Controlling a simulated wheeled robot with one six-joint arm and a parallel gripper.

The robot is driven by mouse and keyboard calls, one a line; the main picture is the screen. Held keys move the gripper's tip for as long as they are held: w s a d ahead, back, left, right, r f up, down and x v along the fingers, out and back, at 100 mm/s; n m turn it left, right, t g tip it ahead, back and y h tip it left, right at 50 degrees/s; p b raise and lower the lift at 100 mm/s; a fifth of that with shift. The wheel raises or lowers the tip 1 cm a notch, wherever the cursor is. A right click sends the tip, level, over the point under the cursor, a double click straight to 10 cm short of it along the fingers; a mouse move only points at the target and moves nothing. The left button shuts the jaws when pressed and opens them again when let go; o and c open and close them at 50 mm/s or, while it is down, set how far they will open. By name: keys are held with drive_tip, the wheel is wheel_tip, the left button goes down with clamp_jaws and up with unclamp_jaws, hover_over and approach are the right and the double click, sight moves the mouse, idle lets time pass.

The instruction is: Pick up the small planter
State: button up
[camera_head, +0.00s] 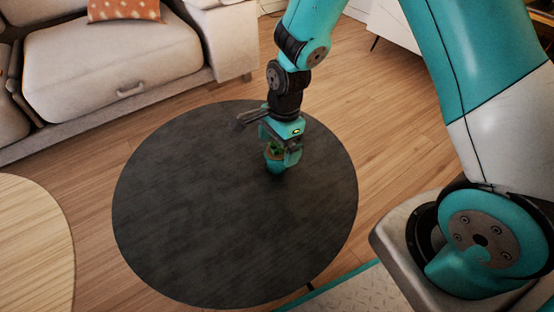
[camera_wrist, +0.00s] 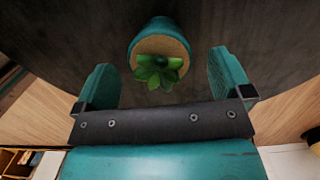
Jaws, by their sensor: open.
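The small planter (camera_head: 274,164) is a teal pot with a green plant in it. It stands upright on the round dark table (camera_head: 190,220), right of the middle of its top. In the wrist view the planter (camera_wrist: 160,39) shows its tan soil and green leaves, and it lies ahead of the space between my fingers. My gripper (camera_head: 281,150) is over and close beside the planter in the head view and partly covers it. In the wrist view my gripper (camera_wrist: 168,76) is open, with a teal finger on each side and nothing held. I cannot tell whether a finger touches the pot.
A light sofa (camera_head: 115,60) with an orange patterned cushion (camera_head: 124,10) stands at the back left. A pale wooden round table (camera_head: 30,245) is at the left edge. The rest of the dark tabletop is bare. Wooden floor surrounds it.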

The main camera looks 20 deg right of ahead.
sight(277, 153)
drive_tip(key=f+b, duration=0.1)
drive_tip(key=f, duration=0.2)
drive_tip(key=shift+a+f, duration=0.1)
drive_tip(key=shift+a, duration=0.1)
drive_tip(key=shift+c, duration=0.2)
drive_tip(key=c, duration=1.2)
